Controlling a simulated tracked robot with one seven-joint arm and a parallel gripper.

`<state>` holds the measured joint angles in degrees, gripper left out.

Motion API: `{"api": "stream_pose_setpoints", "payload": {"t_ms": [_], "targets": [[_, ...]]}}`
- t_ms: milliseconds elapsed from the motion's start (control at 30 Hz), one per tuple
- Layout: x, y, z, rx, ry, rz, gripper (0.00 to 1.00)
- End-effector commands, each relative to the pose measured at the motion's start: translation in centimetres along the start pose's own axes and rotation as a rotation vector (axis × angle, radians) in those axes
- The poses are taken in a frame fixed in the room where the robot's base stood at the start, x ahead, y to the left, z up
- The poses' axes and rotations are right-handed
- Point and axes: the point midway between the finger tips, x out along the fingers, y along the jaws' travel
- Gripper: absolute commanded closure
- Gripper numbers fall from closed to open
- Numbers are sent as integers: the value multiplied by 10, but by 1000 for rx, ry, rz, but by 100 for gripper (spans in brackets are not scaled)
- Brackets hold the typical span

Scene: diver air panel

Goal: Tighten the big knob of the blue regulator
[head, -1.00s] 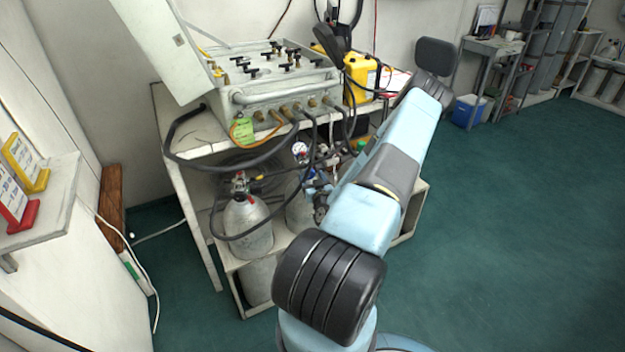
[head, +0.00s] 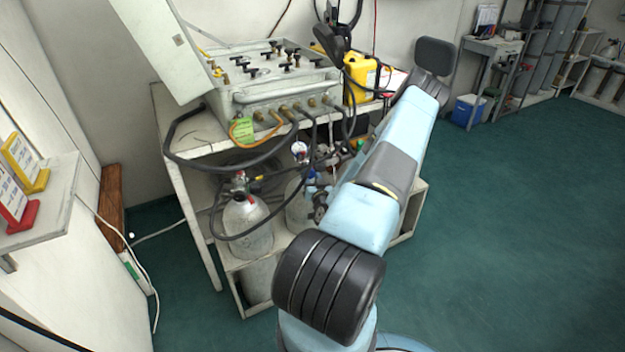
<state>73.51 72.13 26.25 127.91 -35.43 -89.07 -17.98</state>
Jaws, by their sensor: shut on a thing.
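The blue regulator (head: 313,179) shows only in part on the lower shelf of the bench, left of my arm. A dark round part (head: 320,206) sits just below it; I cannot tell whether it is the big knob. A white-faced gauge (head: 299,149) stands above and to its left. My own blue arm covers the area right of the regulator. My gripper is hidden behind the arm, so its hold on the knob cannot be seen.
A grey air panel (head: 285,80) with black valve handles stands on the bench, its lid open. Black hoses loop down in front. Grey cylinders (head: 247,225) stand below. A yellow box (head: 361,78) is beside the panel. The green floor (head: 510,220) at right is clear.

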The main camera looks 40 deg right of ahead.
Motion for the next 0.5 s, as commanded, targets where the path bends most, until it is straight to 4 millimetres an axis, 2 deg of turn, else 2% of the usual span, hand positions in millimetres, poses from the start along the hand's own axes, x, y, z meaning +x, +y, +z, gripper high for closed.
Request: {"api": "stream_pose_setpoints", "payload": {"t_ms": [233,500], "targets": [[0,0,0,172,-1,1,86],[0,0,0,211,-1,1,86]]}}
